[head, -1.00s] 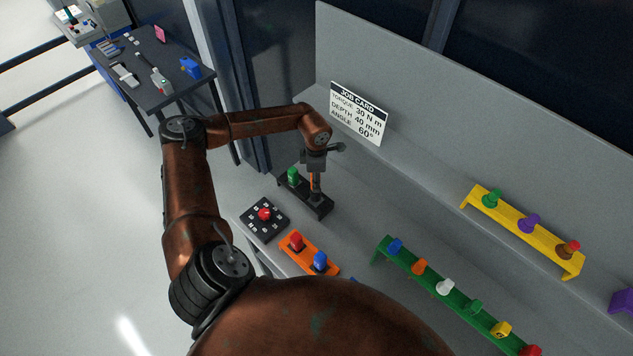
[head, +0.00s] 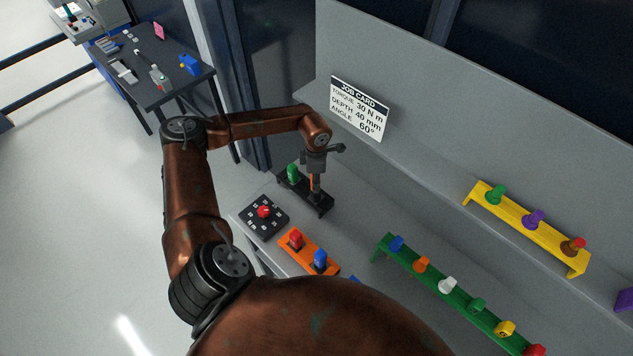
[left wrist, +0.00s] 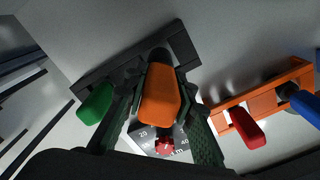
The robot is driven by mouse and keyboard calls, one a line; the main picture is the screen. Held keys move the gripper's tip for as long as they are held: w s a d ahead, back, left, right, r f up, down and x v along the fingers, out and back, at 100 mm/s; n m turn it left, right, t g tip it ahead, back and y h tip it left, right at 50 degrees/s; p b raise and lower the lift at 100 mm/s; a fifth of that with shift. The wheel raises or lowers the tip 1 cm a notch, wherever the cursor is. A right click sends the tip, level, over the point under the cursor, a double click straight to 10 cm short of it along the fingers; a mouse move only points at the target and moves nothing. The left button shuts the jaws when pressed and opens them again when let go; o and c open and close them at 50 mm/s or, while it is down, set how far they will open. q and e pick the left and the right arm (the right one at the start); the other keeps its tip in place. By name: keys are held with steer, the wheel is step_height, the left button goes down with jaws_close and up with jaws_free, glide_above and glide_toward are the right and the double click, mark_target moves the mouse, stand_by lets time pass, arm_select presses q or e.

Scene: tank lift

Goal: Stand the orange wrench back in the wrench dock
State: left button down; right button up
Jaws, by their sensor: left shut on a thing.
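The black wrench dock (head: 325,209) stands on the grey bench, with a green-handled wrench (head: 293,173) at its left end. My left gripper (head: 314,176) points down over the dock's right part. It is shut on the orange wrench (head: 311,184), which is upright. In the left wrist view the orange handle (left wrist: 160,97) sits between both fingers, with the black dock (left wrist: 98,71) behind it. The wrench's lower end is at the dock, but I cannot tell how deep it sits. My right gripper is not in view.
A black dial plate with a red knob (head: 264,212) and an orange rack (head: 295,250) with red and blue handles stand close by. A green rack (head: 380,251) and a yellow rack (head: 470,198) are farther right. A job card (head: 358,108) stands behind.

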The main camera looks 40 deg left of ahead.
arm_select(q)
steer(key=shift+f+b, duration=1.35)
steer(key=shift+f, duration=0.45)
steer(key=c, duration=1.5)
jaws_free()
steer(key=shift+c, duration=0.2)
steer(key=shift+r+p, duration=2.35)
steer(key=shift+r, duration=2.2)
